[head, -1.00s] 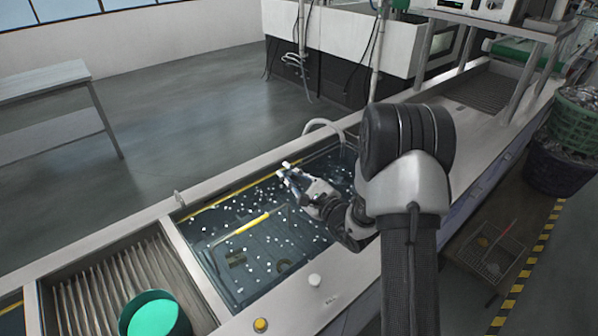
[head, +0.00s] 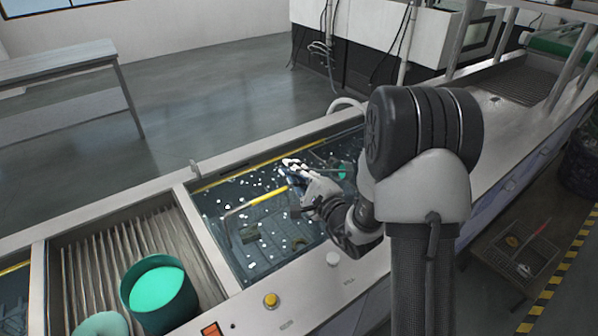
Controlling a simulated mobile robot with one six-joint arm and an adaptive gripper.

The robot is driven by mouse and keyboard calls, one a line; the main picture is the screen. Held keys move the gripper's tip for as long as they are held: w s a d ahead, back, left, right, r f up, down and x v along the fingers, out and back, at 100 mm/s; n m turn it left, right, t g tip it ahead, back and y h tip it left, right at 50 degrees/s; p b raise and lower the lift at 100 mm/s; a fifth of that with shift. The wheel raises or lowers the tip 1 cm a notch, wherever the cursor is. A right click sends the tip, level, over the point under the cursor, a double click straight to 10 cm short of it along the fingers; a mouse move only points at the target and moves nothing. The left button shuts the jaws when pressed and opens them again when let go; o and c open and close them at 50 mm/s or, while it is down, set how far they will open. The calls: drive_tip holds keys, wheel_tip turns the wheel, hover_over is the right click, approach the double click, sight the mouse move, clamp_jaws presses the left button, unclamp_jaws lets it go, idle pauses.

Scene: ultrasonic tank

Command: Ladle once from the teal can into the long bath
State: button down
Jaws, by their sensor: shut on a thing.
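The teal can (head: 152,307) stands at the lower left on a ribbed section of the line, its top showing bright green-teal. The long bath (head: 248,243) is the sunken tank of dark liquid with many white specks in the middle. My gripper (head: 294,165) is over the bath, well to the right of the can. It is shut on what looks like a thin ladle handle. A small teal ladle bowl (head: 342,172) shows to the right of the fingers, over the bath's right end. Its exact tilt and height above the liquid cannot be told.
A round teal piece (head: 100,325) lies beside the can, cut by the frame edge. A yellow bar (head: 255,202) lies in the bath. A curved pale pipe (head: 346,104) rises at its far end. A yellow button (head: 271,300) and white knob (head: 333,259) sit on the front rim.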

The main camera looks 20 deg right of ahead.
wheel_tip(320, 180, down, 12)
drive_tip(key=a+n, duration=0.2)
drive_tip(key=n, duration=0.5)
drive_tip(key=shift+s+a, duration=0.25)
drive_tip(key=shift+s, duration=0.1)
